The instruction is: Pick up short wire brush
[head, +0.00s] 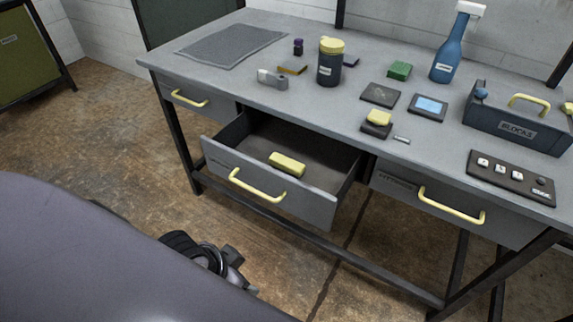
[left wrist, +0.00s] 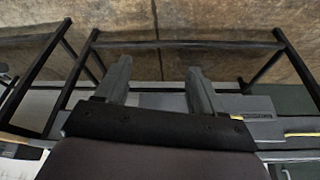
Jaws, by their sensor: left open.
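No item can be told for certain as the short wire brush. A yellow block-shaped item (head: 287,164) lies in the open middle drawer (head: 309,203); whether it is a brush is unclear. A small dark piece with a yellow top (head: 378,120) sits on the bench top (head: 330,105). My left gripper (left wrist: 158,85) is open in the left wrist view, with nothing between its fingers. In the head view, dark parts of my left arm show low at left, in front of and below the drawer, with the fingertips not clear. My right gripper is out of view.
A yellow-lidded canister (head: 330,65), blue spray bottle (head: 454,48), BLOCKS bin (head: 516,124), green block (head: 400,70) and switch panel (head: 511,177) stand on the bench. Yellow-handled drawers on either side (head: 187,98) (head: 449,205) are shut. The floor (head: 90,130) at left is clear.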

